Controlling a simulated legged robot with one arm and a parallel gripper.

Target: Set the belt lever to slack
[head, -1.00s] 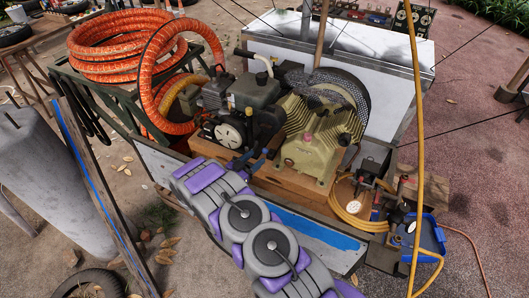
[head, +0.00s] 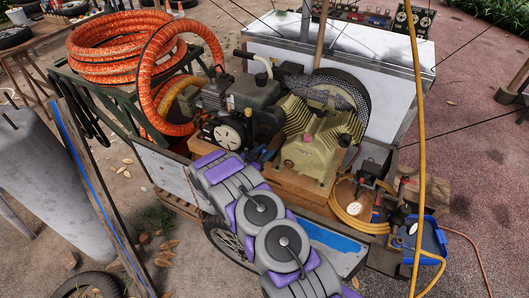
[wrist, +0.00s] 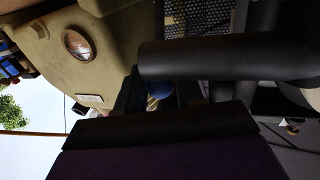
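The beige compressor block (head: 312,150) sits on the wooden base of the cart, with its round sight glass (wrist: 77,43) close by in the wrist view. Small blue parts (head: 262,156) show between the engine and the block. I cannot tell for sure which piece is the belt lever. In the wrist view, my gripper (wrist: 160,92) has its two dark fingers apart, with a bit of blue showing in the gap. A thick dark bar (wrist: 225,60) crosses just above the fingers. In the head view my purple-grey arm hides part of the gripper.
The black engine (head: 232,112) stands left of the block, and the meshed belt guard (head: 340,97) behind it. Orange hose (head: 125,50) is coiled at the left. A yellow hose (head: 417,130) hangs at the right. A blue tray (head: 432,240) is at the right front.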

